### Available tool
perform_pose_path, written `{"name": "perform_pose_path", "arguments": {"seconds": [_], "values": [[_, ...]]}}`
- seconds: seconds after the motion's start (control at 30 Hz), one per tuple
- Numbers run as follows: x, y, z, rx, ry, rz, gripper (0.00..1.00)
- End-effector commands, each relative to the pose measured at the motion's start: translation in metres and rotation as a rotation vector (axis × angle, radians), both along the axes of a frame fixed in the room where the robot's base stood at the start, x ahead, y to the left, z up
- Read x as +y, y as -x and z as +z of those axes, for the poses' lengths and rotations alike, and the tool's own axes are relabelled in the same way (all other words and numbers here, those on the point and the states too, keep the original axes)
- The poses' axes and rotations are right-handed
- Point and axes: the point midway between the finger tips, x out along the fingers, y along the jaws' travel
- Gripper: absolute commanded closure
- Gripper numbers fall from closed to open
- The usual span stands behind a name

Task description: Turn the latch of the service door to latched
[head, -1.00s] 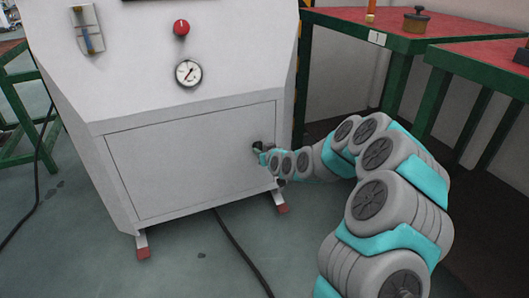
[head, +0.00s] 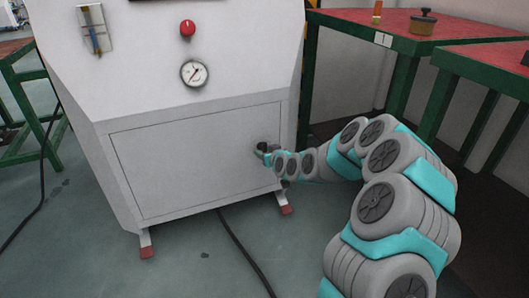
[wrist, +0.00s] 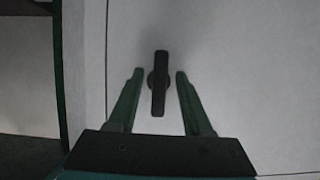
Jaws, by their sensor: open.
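The service door (head: 190,165) is the flat lower panel on the front of the white generator cabinet, and it lies flush with the cabinet. Its latch (wrist: 159,84) is a dark bar on a round base, standing upright in the wrist view. My gripper (wrist: 160,73) is open, with one finger on each side of the latch and a gap showing on both sides. In the head view my gripper (head: 262,150) is at the right part of the door, where it partly hides the latch.
Green tables with red tops (head: 385,22) stand at the right, close to my arm. A dark cable (head: 240,250) runs over the floor.

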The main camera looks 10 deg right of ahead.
Motion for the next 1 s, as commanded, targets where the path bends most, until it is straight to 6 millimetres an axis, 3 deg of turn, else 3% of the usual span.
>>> {"name": "perform_pose_path", "arguments": {"seconds": [0.5,1.0], "values": [[-0.017,0.058,0.025,0.001,0.000,-0.001,0.50],[-0.018,0.068,0.030,0.002,0.000,0.001,0.50]]}}
